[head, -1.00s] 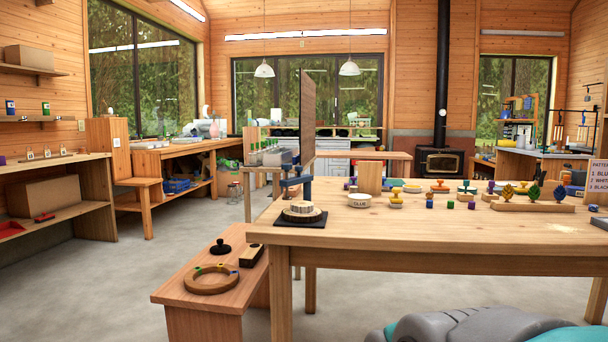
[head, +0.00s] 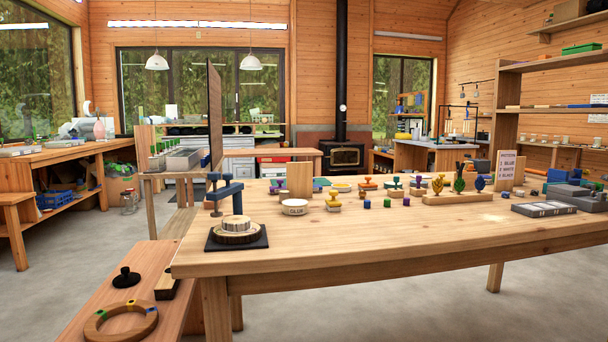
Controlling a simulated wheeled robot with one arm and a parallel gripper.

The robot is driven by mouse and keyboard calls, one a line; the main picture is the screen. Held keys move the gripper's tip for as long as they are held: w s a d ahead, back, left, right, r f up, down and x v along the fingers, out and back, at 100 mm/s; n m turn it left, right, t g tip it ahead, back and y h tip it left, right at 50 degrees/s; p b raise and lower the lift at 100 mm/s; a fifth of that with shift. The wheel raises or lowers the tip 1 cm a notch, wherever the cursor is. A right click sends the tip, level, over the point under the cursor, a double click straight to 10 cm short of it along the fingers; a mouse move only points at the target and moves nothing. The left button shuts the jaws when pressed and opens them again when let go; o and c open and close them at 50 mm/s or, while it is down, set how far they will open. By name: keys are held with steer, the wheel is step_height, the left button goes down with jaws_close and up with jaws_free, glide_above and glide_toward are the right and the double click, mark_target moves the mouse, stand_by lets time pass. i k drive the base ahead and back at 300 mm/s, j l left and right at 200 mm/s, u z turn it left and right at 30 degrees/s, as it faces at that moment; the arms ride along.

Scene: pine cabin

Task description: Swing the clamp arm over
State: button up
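A blue clamp arm (head: 226,190) stands at the left end of the long wooden table (head: 350,235). It reaches sideways at the table's back left corner, with a dark upright spindle at its left end. A black square base (head: 258,240) lies in front of it, bearing a round wood slice (head: 236,236) with a smaller pale disc (head: 237,222) on top. From this angle the arm appears behind and left of the discs, not over them. I cannot tell exactly how the arm joins its post. My gripper is not in view.
A low bench (head: 100,290) at front left holds a wooden ring (head: 121,320) and a black knob (head: 126,276). A white bowl (head: 294,207), stamps and small cubes stand farther along the table. The table's front middle is clear.

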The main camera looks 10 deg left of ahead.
mark_target(223, 192)
steer(key=i+j+z, duration=0.1)
steer(key=j+z, duration=0.2)
steer(key=j, duration=0.9)
steer(key=j+z, duration=0.25)
steer(key=j, duration=0.95)
